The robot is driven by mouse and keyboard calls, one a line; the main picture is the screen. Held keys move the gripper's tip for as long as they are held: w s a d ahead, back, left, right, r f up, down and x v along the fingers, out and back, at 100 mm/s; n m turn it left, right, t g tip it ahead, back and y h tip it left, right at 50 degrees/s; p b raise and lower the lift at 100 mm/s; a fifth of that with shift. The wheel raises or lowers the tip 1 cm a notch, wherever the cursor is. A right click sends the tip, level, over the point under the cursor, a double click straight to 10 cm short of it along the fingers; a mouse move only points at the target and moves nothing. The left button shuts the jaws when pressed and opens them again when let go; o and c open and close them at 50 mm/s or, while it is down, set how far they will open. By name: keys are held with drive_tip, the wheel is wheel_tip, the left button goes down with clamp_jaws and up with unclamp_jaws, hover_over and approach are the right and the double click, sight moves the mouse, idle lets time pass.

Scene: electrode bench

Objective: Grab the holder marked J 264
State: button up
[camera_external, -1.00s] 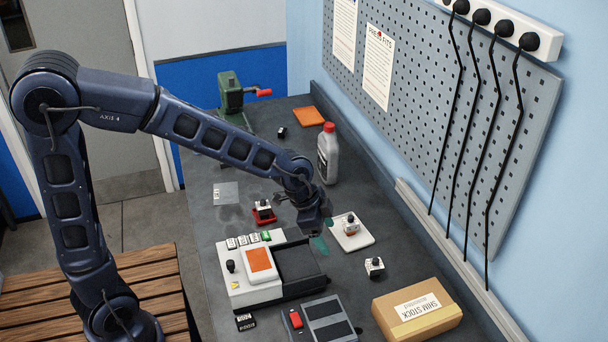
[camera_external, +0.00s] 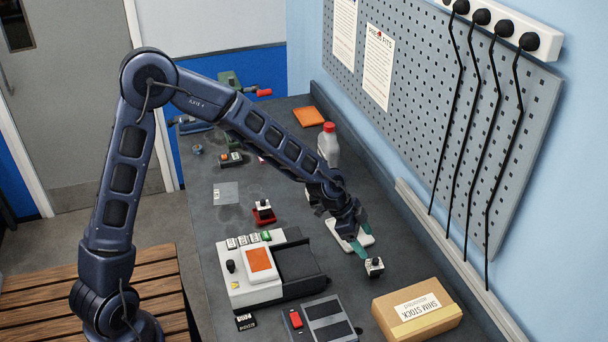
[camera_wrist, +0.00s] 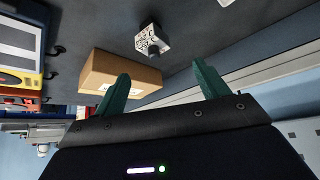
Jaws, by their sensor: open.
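A small white block-shaped holder with a dark knob (camera_external: 374,266) stands on the bench just in front of my gripper (camera_external: 357,246). In the wrist view a white holder with dark print (camera_wrist: 152,40) lies beyond the fingertips, between their lines; I cannot read its mark. My gripper also shows there with two teal fingers apart and nothing between them (camera_wrist: 160,74). Another holder sits on a red base (camera_external: 263,210) at the middle left. A white plate (camera_external: 366,240) is partly hidden under my gripper. No J 264 mark is legible.
A cardboard box marked SHIM STOCK (camera_external: 418,312) stands at the right front and shows close by in the wrist view (camera_wrist: 95,72). A white device with an orange pad (camera_external: 258,260) is left of my gripper. A grey bottle (camera_external: 328,148) stands behind my arm.

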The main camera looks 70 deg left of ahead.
sight(376, 258)
drive_tip(key=x, duration=0.8)
drive_tip(key=shift+s+d+f, duration=0.1)
drive_tip(key=shift+d+f, duration=0.15)
drive_tip(key=shift+d, duration=0.05)
drive_tip(key=c, duration=1.4)
